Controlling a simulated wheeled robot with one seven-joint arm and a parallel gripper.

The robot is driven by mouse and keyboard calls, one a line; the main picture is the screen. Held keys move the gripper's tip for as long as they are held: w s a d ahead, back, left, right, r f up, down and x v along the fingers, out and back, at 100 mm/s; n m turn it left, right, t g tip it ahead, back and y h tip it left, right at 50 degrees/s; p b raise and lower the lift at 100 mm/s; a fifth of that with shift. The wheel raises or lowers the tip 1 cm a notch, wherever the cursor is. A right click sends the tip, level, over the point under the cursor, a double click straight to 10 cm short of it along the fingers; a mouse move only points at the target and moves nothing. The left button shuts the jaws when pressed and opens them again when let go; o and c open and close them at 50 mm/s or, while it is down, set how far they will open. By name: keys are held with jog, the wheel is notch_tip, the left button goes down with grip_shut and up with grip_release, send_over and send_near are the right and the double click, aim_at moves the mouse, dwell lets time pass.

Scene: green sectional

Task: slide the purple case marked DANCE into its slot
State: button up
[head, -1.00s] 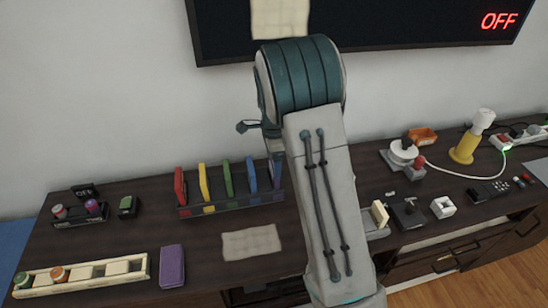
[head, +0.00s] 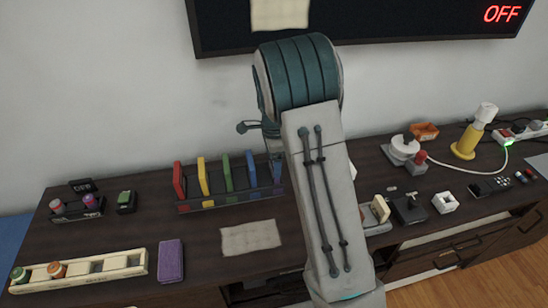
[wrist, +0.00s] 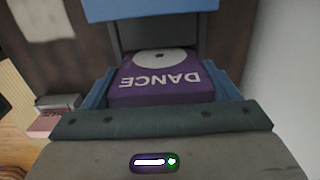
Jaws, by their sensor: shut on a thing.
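The purple case marked DANCE (wrist: 160,92) is in the wrist view, its lettering upside down below a pale disc. My gripper (wrist: 160,72) is shut on it. In the head view my own arm hides the gripper and most of what it holds. The rack's right end is partly behind my arm, so I cannot tell how the held case sits relative to a slot.
A purple block (head: 170,262) lies at the front left beside a long cream tray (head: 80,272). A pale cloth (head: 250,238) lies in front of the rack. A white-topped device (head: 402,150), yellow lamp (head: 464,146) and small items stand to the right. The wall is behind.

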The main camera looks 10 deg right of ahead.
jog(key=shift+f+b, duration=0.35)
jog(key=shift+f, duration=0.35)
jog(key=o, duration=0.9)
notch_tip(320, 180, up, 14)
jog(key=shift+f, duration=0.1)
jog(key=s+r+n+t, duration=0.1)
jog(key=s+n, duration=0.5)
jog(key=s, duration=0.3)
jog(key=s+r+n+t+p, duration=0.1)
jog(key=s+n, duration=0.5)
jog(key=s, duration=0.3)
jog(key=s+r+n+p, duration=0.1)
jog(key=s+r+n, duration=0.1)
jog(key=s+n, duration=0.3)
jog(key=shift+s+d+n+t, duration=0.15)
jog(key=shift+s+n+t, duration=0.25)
jog(key=shift+s, duration=1.8)
